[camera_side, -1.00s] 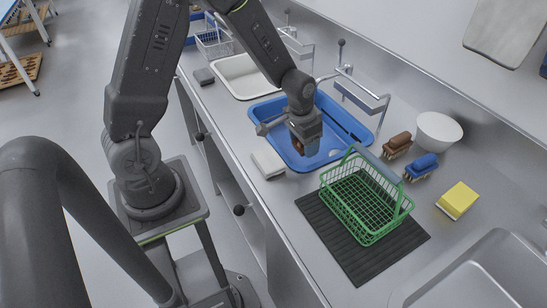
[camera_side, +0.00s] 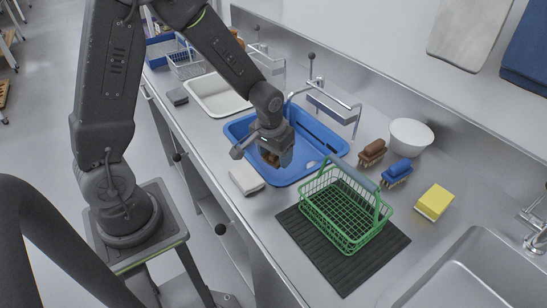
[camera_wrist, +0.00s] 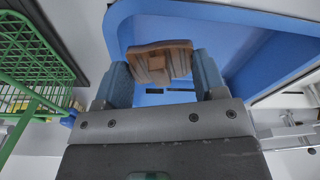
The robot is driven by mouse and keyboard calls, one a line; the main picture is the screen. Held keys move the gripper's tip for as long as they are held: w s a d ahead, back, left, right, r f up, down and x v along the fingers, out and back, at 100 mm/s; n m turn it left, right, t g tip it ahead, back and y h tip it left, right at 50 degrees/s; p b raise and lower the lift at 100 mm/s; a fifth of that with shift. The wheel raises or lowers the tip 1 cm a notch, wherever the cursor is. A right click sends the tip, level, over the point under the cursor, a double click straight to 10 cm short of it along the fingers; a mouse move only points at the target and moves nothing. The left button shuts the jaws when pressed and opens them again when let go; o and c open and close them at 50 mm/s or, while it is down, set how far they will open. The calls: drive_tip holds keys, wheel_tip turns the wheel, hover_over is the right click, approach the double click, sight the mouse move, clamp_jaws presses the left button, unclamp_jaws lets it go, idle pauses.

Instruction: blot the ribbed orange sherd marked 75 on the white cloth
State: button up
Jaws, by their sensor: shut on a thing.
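My gripper (camera_side: 275,160) is shut on a brown-orange ribbed sherd (camera_wrist: 150,62). In the wrist view, the sherd sits between the two blue-grey fingers, with grooves on its face and a small square patch whose marking I cannot read. In the side view the sherd (camera_side: 268,157) is mostly hidden by the gripper, which hangs over the near part of the blue basin (camera_side: 240,128). A folded white cloth (camera_side: 246,179) lies on the counter just outside the basin, to the lower left of the gripper, apart from the sherd.
A green wire basket (camera_side: 345,212) stands on a dark ribbed mat (camera_side: 318,256) to the right. Beyond are brown (camera_side: 372,152) and blue (camera_side: 397,171) brushes, a white bowl (camera_side: 411,137) and a yellow sponge (camera_side: 434,201). A white basin (camera_side: 219,97) is at the back left.

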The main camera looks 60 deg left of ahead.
sight(245, 174)
drive_tip(key=s+r+n, duration=0.1)
drive_tip(key=s+n, duration=0.1)
drive_tip(key=n, duration=0.1)
drive_tip(key=s+r+n+g, duration=0.1)
drive_tip(key=s+r+n, duration=0.1)
drive_tip(key=n, duration=0.2)
drive_tip(key=s+r+n+y, duration=0.1)
drive_tip(key=s+n, duration=0.1)
drive_tip(key=n, duration=0.2)
drive_tip(key=shift+s+a+r, duration=0.25)
drive_tip(key=shift+a+r, duration=0.05)
drive_tip(key=shift+a, duration=0.1)
drive_tip(key=n, duration=0.1)
drive_tip(key=s+n, duration=0.1)
drive_tip(key=shift+s+a+r+n+g, duration=0.15)
drive_tip(key=shift+s+r+n+g, duration=0.05)
drive_tip(key=shift+r+n+g, duration=0.2)
drive_tip(key=shift+s+f, duration=0.1)
drive_tip(key=shift+f, duration=3)
drive_tip(key=shift+f, duration=0.4)
drive_tip(key=shift+r, duration=0.1)
drive_tip(key=shift+r, duration=3.45)
